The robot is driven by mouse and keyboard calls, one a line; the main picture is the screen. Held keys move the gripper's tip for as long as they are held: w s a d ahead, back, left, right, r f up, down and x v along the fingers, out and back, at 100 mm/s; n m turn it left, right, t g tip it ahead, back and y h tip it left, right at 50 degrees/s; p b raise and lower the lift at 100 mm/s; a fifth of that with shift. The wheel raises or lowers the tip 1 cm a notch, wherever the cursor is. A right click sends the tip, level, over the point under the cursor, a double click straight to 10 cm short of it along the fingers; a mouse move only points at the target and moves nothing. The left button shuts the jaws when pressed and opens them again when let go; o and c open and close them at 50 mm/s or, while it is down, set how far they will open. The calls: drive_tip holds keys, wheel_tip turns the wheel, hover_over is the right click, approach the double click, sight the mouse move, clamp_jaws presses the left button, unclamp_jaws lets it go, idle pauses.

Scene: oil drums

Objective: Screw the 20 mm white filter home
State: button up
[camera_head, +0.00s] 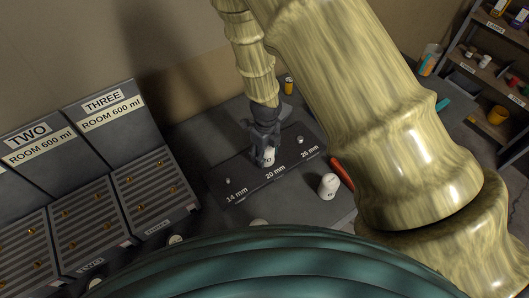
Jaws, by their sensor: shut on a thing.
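My gripper (265,144) points down over the dark plate (237,183) and is shut on a white filter (269,157) marked 20. The plate carries the labels 14 mm, 20 mm and 26 mm, and small studs show near the 14 mm and 26 mm labels. The filter is roughly upright above the 20 mm label, at the middle position. The fingers cover its upper part, and I cannot tell how far down it sits on its stud. Another white filter (328,186) stands apart on the grey table, right of the plate.
A red-orange tool (342,174) lies right of the plate. Racks marked TWO (88,221) and THREE (151,189) stand at left. More white pieces (258,222) show low in front. A yellow item (288,86) stands behind. Shelves (485,75) are at upper right.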

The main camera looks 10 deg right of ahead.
drive_tip(key=m, duration=0.6)
drive_tip(key=shift+d, duration=0.15)
drive_tip(key=o, duration=1.3)
